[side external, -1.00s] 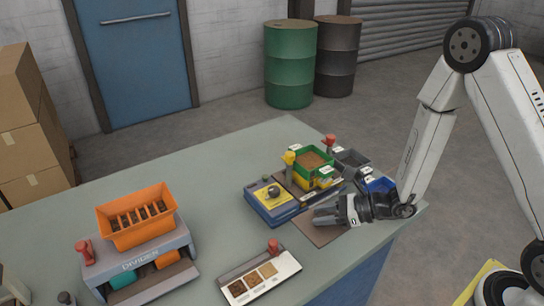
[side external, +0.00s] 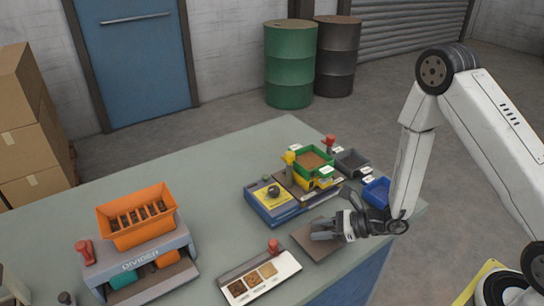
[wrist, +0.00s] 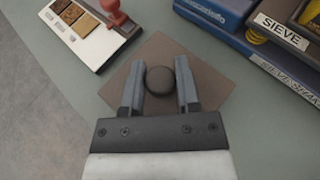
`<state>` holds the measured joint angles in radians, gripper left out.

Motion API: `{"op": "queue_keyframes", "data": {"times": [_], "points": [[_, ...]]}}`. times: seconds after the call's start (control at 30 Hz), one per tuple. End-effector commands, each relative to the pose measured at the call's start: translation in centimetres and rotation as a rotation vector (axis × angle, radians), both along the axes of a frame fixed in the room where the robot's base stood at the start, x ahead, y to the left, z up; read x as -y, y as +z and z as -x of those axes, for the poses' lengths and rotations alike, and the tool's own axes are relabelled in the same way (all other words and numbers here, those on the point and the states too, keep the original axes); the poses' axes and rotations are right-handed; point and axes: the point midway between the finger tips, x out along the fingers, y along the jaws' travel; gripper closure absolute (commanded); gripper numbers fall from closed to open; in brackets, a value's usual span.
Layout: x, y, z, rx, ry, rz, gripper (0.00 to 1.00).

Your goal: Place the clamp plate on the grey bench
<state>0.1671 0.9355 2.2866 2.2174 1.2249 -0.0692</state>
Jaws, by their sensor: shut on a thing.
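The clamp plate (side external: 309,249) is a flat brown square with a dark round knob on it. My gripper (side external: 318,235) is shut on this knob. In the wrist view, the knob (wrist: 160,80) is between the two fingers, and the plate (wrist: 150,52) spreads out flat beneath them. The plate is over the front right part of the grey bench (side external: 217,215). I cannot tell whether its underside touches the bench or is slightly above it. My gripper hides part of the plate in the side view.
A white sample board (side external: 257,281) with a red-knobbed stamp (side external: 273,246) is close at the left. A blue bin (side external: 377,191) is at the right. The divider (side external: 138,262) stands farther left.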

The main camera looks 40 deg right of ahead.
Motion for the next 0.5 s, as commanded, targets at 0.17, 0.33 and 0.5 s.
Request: {"op": "queue_keyframes", "data": {"times": [0.17, 0.33, 0.5], "points": [[-0.01, -0.87, 0.0, 0.001, 0.0, -0.001, 1.0], [-0.01, -0.93, -0.01, 0.002, 0.0, -0.001, 1.0], [-0.02, -0.99, 0.0, 0.001, 0.0, -0.001, 1.0]]}}
